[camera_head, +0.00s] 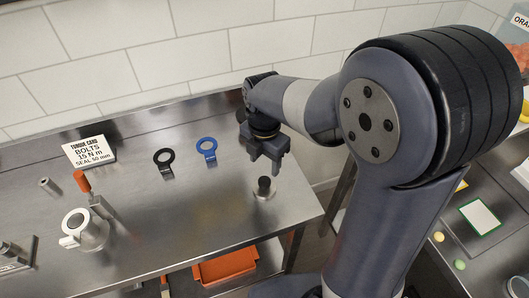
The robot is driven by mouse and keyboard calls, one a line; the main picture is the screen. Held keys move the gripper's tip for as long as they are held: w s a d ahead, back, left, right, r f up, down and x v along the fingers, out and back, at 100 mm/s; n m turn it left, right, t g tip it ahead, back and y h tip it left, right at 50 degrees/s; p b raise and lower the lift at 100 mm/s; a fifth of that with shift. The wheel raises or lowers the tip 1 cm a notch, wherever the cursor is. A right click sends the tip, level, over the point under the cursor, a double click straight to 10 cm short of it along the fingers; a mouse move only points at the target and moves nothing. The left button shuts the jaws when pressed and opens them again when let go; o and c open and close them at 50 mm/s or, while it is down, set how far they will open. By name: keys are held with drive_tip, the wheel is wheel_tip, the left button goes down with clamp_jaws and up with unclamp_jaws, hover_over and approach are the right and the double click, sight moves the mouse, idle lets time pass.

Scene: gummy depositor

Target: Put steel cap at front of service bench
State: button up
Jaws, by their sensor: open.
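The steel cap appears to be the low round steel piece with a dark upright knob (264,187). It stands upright near the right end of the steel service bench (190,222). My gripper (265,163) points down just above and slightly behind the knob in the picture. Its jaws are open with nothing visible between them, and a small gap shows between fingertips and knob. My arm reaches in from the right and hides part of the wall and the area behind the bench's right end.
A black ring tool (164,158) and a blue ring tool (207,148) lie left of my gripper. A white sign (89,151), an orange-handled tool (82,181) and a white-ringed metal vessel (85,230) stand farther left. An orange bin (225,266) sits below. The bench's front middle is clear.

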drive_tip(key=shift+r, duration=1.65)
